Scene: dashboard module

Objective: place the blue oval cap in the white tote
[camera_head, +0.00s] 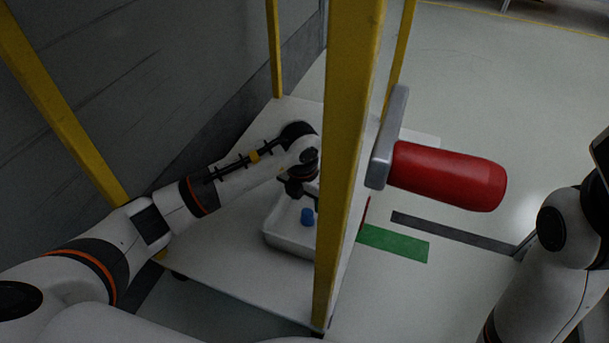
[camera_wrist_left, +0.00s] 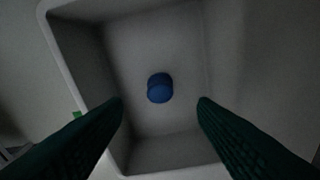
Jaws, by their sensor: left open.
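The blue oval cap (camera_head: 307,216) is inside the white tote (camera_head: 289,246) in the head view. In the left wrist view the cap (camera_wrist_left: 160,88) appears over the tote's floor, between and beyond the fingertips; I cannot tell for sure whether it rests on the floor. The tote's wall (camera_wrist_left: 75,70) surrounds it. My left gripper (camera_head: 300,190) is above the tote. Its two fingers (camera_wrist_left: 160,100) are spread apart with nothing between them. The yellow post hides the tote's right part in the head view. My right gripper is out of view.
The tote stands on a white platform (camera_head: 215,265) with yellow posts (camera_head: 345,150) at its edges. A red cylinder (camera_head: 450,176) on a grey bracket (camera_head: 388,138) juts out to the right. A dark wall (camera_head: 150,80) stands at the left. Open floor lies at the right.

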